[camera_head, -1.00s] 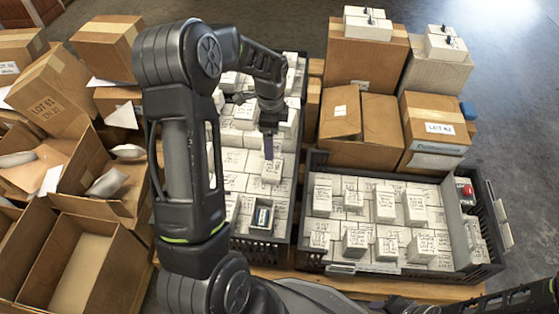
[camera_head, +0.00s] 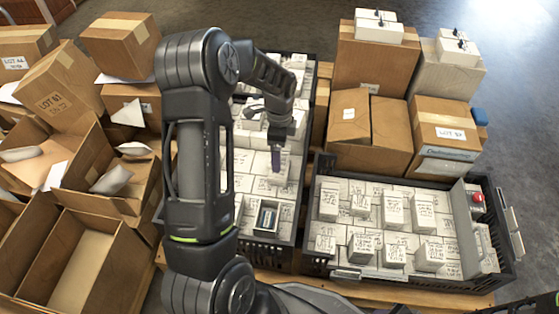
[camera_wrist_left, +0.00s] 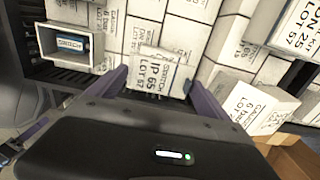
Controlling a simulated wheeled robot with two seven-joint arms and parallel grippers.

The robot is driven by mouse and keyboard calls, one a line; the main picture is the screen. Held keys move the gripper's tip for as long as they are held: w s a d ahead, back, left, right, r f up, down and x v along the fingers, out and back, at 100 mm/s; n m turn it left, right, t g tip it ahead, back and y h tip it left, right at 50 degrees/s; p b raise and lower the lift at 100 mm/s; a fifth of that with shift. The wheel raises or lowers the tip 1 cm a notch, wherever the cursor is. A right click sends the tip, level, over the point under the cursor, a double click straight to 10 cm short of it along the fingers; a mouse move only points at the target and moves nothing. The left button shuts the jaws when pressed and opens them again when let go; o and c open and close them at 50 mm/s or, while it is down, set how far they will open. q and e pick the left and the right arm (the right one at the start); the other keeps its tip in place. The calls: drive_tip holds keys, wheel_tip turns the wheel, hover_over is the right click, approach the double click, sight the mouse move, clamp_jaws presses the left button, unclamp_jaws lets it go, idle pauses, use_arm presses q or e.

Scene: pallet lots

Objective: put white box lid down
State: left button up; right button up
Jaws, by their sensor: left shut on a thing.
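The white box lid (camera_wrist_left: 160,72), printed with "LOT 57", sits between the purple fingers of my left gripper (camera_wrist_left: 157,80) in the left wrist view. In the head view my left gripper (camera_head: 276,163) points down over the middle crate, shut on the lid, low over the packed white boxes. I cannot tell whether the lid touches the boxes beneath it. An open white box (camera_head: 267,217) with a dark and blue item inside stands nearer the crate's front; it also shows in the left wrist view (camera_wrist_left: 72,44). My right gripper is out of view.
The middle dark crate (camera_head: 266,252) is packed with white boxes. A second dark crate (camera_head: 492,282) at right holds boxes, some standing higher. Cardboard cartons (camera_head: 372,130) stand behind it. Open cartons (camera_head: 90,262) crowd the left. Bare floor shows at the far right.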

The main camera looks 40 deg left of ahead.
use_arm(q)
drive_tip(key=shift+f+b, duration=1.05)
drive_tip(key=shift+f, duration=1.45)
drive_tip(key=shift+f, duration=0.1)
drive_tip(key=o, duration=1.1)
drive_tip(key=shift+c, duration=0.2)
wheel_tip(320, 180, up, 12)
drive_tip(key=p, duration=0.5)
